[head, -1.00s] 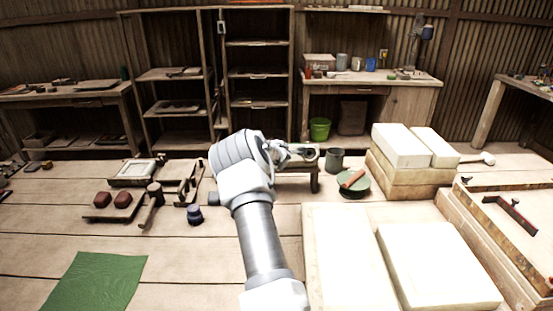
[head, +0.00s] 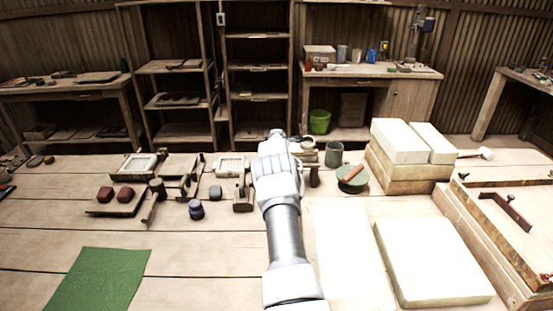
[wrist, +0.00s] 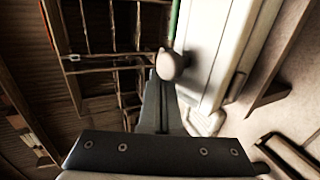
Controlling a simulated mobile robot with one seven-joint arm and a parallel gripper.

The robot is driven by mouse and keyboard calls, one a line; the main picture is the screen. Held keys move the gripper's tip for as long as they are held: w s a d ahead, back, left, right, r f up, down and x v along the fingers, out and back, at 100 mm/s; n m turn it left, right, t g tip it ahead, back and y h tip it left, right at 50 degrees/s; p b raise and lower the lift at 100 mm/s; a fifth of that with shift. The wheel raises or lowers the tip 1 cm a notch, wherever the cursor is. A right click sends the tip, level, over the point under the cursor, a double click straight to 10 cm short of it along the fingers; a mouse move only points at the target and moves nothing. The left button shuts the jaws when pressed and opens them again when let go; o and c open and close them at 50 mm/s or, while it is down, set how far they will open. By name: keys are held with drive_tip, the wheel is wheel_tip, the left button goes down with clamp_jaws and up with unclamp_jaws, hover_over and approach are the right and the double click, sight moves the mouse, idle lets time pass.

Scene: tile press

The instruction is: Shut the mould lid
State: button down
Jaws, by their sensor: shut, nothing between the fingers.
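My gripper (wrist: 160,82) is shut and empty; in the head view my own arm hides it. In the wrist view a round beige knob (wrist: 170,65) is right at the fingertips; I cannot tell whether they touch. Beside it on the right is a pale framed panel (wrist: 207,50), which looks like part of the mould or its lid. In the head view a pale framed piece (head: 230,166) lies just left of my arm, near a dark wooden block (head: 243,196). My arm covers what lies between this and a short post (head: 315,176), so the lid's angle is unclear.
Another pale frame (head: 138,166), two dark red lumps (head: 115,194) on a board and a dark jar (head: 196,209) are on the left. A green bowl (head: 352,180), a grey-green cup (head: 334,153) and pale stacked blocks (head: 405,143) are on the right. The front-left table around the green cloth (head: 95,280) is clear.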

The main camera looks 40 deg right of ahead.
drive_tip(key=shift+w+d+f, duration=0.35)
drive_tip(key=shift+f, duration=0.05)
drive_tip(key=shift+w+f, duration=0.15)
idle(0.7)
